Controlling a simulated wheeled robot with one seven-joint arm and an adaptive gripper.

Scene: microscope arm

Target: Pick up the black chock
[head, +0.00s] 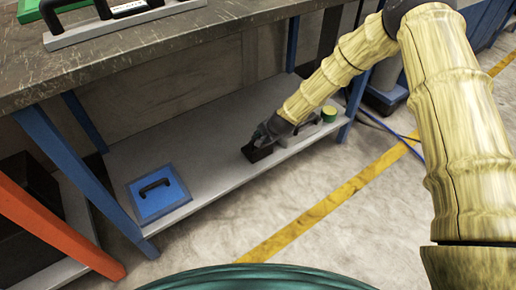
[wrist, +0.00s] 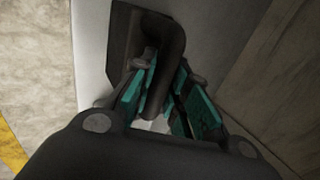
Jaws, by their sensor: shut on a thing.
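The black chock (head: 257,152) is a dark block on the grey lower shelf of the workbench, near its front edge in the head view. In the wrist view the chock (wrist: 124,45) shows as a dark body with a curved black handle (wrist: 168,60). My gripper (head: 268,133) reaches down to it from the upper right. In the wrist view the teal fingers of my gripper (wrist: 160,95) are on both sides of the handle, shut on it. Whether the chock touches the shelf or is slightly raised cannot be told.
The shelf (head: 215,135) holds a blue plate with a black handle (head: 158,194) at left and a green-topped yellow can (head: 329,114) at right. The worktop (head: 150,50) overhangs the shelf. Blue legs (head: 65,155) stand at the shelf's ends. Floor in front is clear.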

